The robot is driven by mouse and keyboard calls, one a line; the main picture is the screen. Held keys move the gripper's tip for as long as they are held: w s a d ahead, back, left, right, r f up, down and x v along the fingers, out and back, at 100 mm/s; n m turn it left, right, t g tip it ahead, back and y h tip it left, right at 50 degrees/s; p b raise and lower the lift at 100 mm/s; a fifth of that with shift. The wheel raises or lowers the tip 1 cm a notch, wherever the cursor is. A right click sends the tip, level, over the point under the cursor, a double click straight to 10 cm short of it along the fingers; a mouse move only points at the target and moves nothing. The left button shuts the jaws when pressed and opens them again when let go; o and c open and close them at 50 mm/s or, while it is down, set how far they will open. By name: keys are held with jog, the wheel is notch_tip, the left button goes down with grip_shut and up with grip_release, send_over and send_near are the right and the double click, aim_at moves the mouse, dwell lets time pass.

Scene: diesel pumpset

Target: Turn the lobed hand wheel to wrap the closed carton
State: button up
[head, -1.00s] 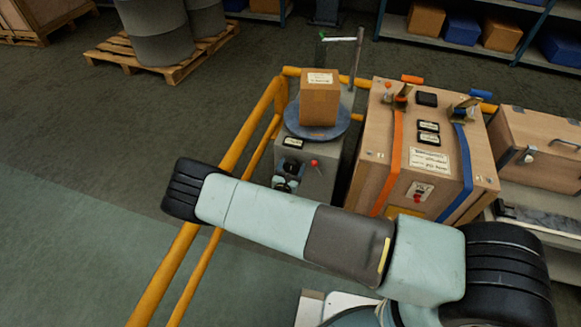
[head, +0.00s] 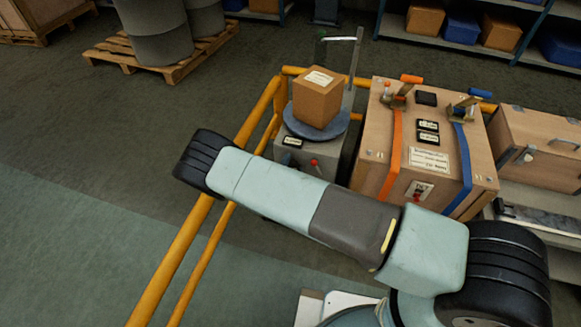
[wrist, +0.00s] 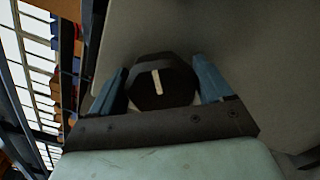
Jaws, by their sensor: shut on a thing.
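The lobed hand wheel (wrist: 166,82) is dark with a pale stripe and shows in the wrist view against a grey panel. My gripper (wrist: 163,84) has its two blue fingers on either side of the wheel and is shut on it. In the head view my own arm hides the gripper and the wheel. The closed carton (head: 318,98) stands upright on the round blue-grey turntable (head: 301,126), turned so that a corner faces me. A label lies on its top. I cannot see any film on the carton.
The grey wrapper cabinet (head: 327,161) carries a red-tipped lever, with a tall mast (head: 355,70) behind it. A yellow rail (head: 172,270) runs along its left. A wooden crate (head: 385,150) with orange and blue straps stands close on the right.

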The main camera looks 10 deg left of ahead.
jog(key=shift+d+f+m, duration=0.1)
jog(key=shift+d+m, duration=0.05)
jog(key=shift+m, duration=0.95)
jog(key=shift+d, duration=0.1)
jog(key=o, duration=0.9)
jog(key=shift+o, duration=0.2)
jog(key=shift+s+a, duration=0.2)
jog(key=shift+s, duration=0.3)
jog(key=s, duration=1.2)
jog(key=shift+s+a, duration=0.4)
jog(key=shift+a, duration=0.05)
